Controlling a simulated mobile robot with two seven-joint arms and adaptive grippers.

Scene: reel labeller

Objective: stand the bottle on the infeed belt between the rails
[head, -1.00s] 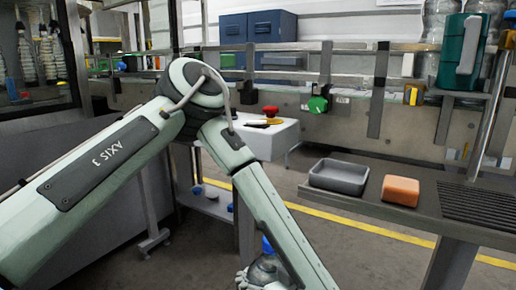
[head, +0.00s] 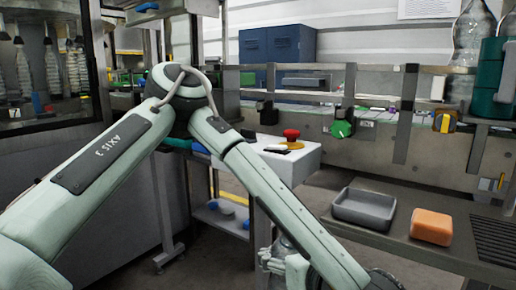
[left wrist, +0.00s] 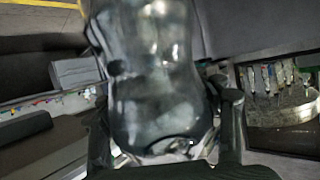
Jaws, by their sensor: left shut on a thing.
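A clear, dark-tinted bottle (left wrist: 155,75) fills the middle of the left wrist view. My left gripper (left wrist: 168,138) is shut on it, with a dark finger on either side. My right gripper is not in view. A conveyor with metal rails (head: 300,68) runs along the back wall in the head view; its belt surface is mostly hidden by the rails and side plate.
A grey tray (head: 364,209) and an orange block (head: 431,227) lie on a metal shelf at the right. A white box with a red button (head: 291,134) stands before the conveyor. A glazed cabinet (head: 45,75) is at the left. Large clear bottles (head: 470,40) stand at top right.

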